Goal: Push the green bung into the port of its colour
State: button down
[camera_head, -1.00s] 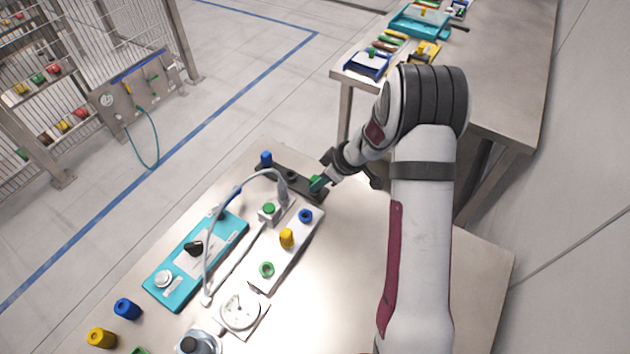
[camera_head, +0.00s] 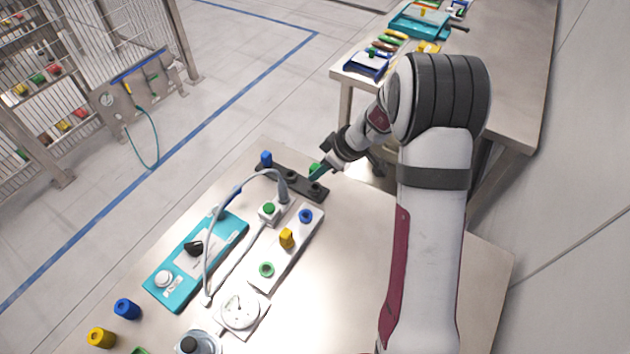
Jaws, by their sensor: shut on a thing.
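The green bung (camera_head: 314,168) is in the jaws of my gripper (camera_head: 318,173), above the black rack (camera_head: 268,174); the jaws partly hide it. The rack's right hole, below the bung, shows empty. The white port block (camera_head: 257,284) lies on the table nearer the camera. It has a green port (camera_head: 267,269) at its near end, a yellow piece (camera_head: 287,238) standing up in the middle and a blue port (camera_head: 305,216) at its far end. The green port looks open and empty. My gripper is beyond the block, well apart from the green port.
A blue bung (camera_head: 266,158) stands at the rack's left end. A grey hose (camera_head: 213,225) arches beside a box with a green button (camera_head: 268,208). The table right of the block is clear.

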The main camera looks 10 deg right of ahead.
jog(key=shift+r, duration=0.3)
jog(key=s+a+r+n+g+y, duration=0.1)
jog(key=s+a+r+n+g, duration=0.15)
jog(key=s+a+n, duration=0.4)
jog(key=s+a+r+n+g+y, duration=0.1)
jog(key=s+a+r+n+g, duration=0.15)
jog(key=s+a, duration=0.75)
jog(key=shift+t, duration=0.4)
jog(key=f, duration=0.1)
jog(key=s+d+f, duration=0.1)
jog(key=f, duration=0.1)
jog(key=d+f, duration=0.1)
jog(key=f, duration=0.1)
jog(key=shift+s, duration=0.35)
jog(key=shift+f, duration=0.35)
jog(key=c, duration=1.3)
grip_release()
jog(key=shift+c, duration=0.2)
grip_shut()
